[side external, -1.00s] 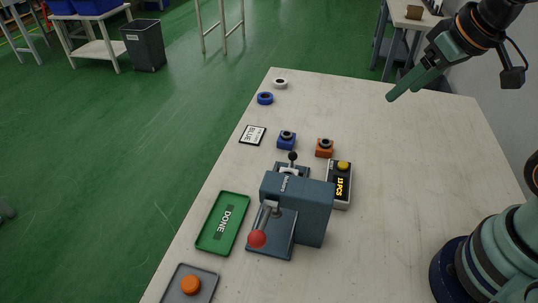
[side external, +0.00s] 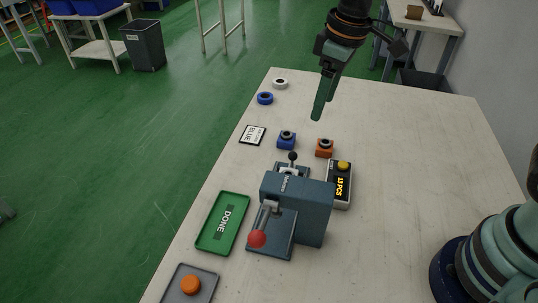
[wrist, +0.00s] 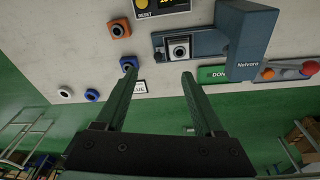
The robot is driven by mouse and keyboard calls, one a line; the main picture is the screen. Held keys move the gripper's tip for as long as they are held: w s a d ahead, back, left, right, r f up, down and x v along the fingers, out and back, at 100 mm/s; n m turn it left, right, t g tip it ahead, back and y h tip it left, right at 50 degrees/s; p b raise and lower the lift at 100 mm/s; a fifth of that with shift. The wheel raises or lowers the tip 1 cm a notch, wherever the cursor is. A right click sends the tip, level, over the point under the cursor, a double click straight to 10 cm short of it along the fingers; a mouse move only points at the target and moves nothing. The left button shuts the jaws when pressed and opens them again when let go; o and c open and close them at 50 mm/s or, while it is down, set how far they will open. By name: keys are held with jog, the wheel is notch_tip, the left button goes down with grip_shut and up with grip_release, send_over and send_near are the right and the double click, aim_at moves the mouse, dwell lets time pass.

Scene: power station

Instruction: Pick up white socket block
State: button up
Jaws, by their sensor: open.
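The white socket block (wrist: 180,47) sits on the plate of the blue-grey press (wrist: 245,40), with a dark ring on its top. In the side view the block (side external: 288,170) is small, partly hidden behind the press (side external: 300,208) and its black knob. My gripper (side external: 317,116) is open and empty, high above the table beyond the press and the colored blocks. In the wrist view its two fingers (wrist: 159,75) are spread apart with nothing between them, and the block lies beyond the right fingertip.
A blue block (side external: 286,140) and an orange block (side external: 325,148) stand behind the press. A counter (side external: 340,184) stands right of it, a green DONE tray (side external: 223,223) left. A BLUE card (side external: 252,135), blue ring (side external: 265,98) and white ring (side external: 280,83) lie farther back.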

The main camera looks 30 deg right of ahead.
jog(key=w+a+f+n+g, duration=0.2)
jog(key=a+f+n, duration=0.1)
jog(key=a+f, duration=0.35)
send_over(288, 171)
jog(key=a, duration=0.1)
jog(key=shift+h, duration=0.3)
jog(key=f, duration=0.6)
jog(key=shift+s+f, duration=0.25)
jog(key=shift+f, duration=0.1)
jog(key=shift+s+d+f, duration=0.1)
jog(key=shift+f, duration=1.2)
jog(key=shift+s+d+f, duration=0.1)
jog(key=shift+f, duration=1.2)
jog(key=c, duration=1)
jog(key=shift+r, duration=0.1)
jog(key=shift+c, duration=0.2)
